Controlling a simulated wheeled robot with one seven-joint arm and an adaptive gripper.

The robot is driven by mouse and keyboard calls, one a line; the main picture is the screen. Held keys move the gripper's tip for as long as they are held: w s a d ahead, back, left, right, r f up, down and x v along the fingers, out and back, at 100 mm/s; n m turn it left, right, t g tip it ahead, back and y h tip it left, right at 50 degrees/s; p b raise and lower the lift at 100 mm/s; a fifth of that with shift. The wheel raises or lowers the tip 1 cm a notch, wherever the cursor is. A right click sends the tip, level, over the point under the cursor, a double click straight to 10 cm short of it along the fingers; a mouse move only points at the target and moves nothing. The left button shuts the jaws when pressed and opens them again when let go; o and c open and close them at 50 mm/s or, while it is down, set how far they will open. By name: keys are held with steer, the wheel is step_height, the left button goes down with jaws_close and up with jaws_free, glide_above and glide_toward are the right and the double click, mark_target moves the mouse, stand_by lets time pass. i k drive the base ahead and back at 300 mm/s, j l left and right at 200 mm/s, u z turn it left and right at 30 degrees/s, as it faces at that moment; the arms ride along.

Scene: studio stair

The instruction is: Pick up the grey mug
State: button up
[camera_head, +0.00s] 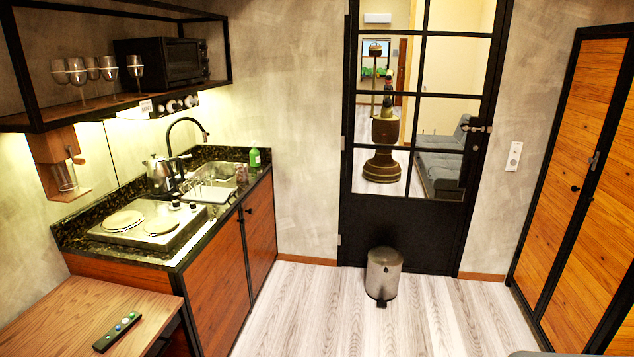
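I cannot make out a grey mug anywhere in this view. Small items stand by the kettle (159,176) and the sink (212,171) on the dark counter, but they are too small to tell apart fully. My gripper is not in view.
A wooden table (75,312) with a dark remote (117,331) is at the lower left. Glasses (76,72) and a microwave (162,63) sit on a shelf above the hob (150,224). A metal bin (383,274) stands before the black glazed door (410,228). The floor between is clear.

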mark_target(242, 173)
steer(key=i, duration=0.7)
steer(key=i+l+u, duration=0.1)
steer(key=i, duration=0.6)
steer(key=i+l, duration=0.15)
steer(key=i, duration=0.6)
steer(key=i+j+u, duration=0.25)
steer(key=i+u, duration=0.5)
steer(key=i, duration=0.15)
steer(key=i+u, duration=0.4)
steer(key=i+l+u, duration=0.15)
steer(key=i+u, duration=0.25)
steer(key=i+j, duration=0.1)
steer(key=i, duration=0.4)
steer(key=i+j, duration=0.1)
steer(key=i, duration=0.45)
steer(key=u, duration=0.05)
